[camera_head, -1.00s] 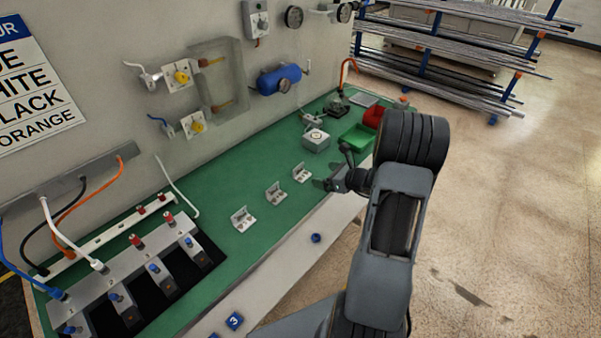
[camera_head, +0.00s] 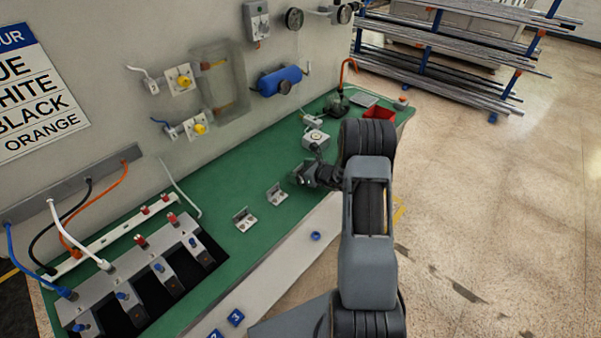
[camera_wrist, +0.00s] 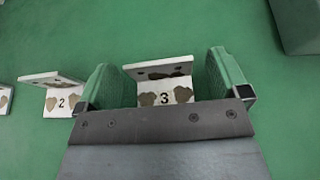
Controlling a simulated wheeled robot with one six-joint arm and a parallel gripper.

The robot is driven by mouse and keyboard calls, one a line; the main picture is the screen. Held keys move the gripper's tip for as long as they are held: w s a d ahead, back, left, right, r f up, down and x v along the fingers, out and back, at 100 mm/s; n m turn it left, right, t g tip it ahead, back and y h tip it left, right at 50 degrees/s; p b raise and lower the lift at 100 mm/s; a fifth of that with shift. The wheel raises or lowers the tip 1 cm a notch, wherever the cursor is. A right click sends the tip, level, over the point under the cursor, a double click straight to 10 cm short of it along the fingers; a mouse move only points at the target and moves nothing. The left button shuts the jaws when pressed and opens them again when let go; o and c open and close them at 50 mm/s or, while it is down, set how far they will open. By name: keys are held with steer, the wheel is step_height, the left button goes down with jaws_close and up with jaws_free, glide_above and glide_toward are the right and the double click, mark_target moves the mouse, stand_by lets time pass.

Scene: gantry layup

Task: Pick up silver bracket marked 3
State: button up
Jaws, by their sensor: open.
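The silver bracket marked 3 (camera_wrist: 165,88) is an L-shaped piece with two dark patches beside its number, on the green bench top. In the wrist view it lies between the two green fingers of my gripper (camera_wrist: 170,86), which is open with a small gap on each side. In the head view my gripper (camera_head: 302,177) is low over the bench and hides this bracket. The bracket marked 2 (camera_wrist: 60,93) is left of the left finger; in the head view two brackets show, one at the middle (camera_head: 277,195) and one farther left (camera_head: 244,219).
A grey box with a round top (camera_head: 315,139) stands just behind my gripper. A red bin (camera_head: 380,113) is at the far right end of the bench. A blue ring (camera_head: 316,236) lies on the pale front ledge. A fixture with cables (camera_head: 130,280) fills the near left.

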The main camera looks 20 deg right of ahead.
steer(key=shift+w+a, duration=0.1)
steer(key=shift+w, duration=0.05)
steer(key=shift+c, duration=0.4)
steer(key=c, duration=0.9)
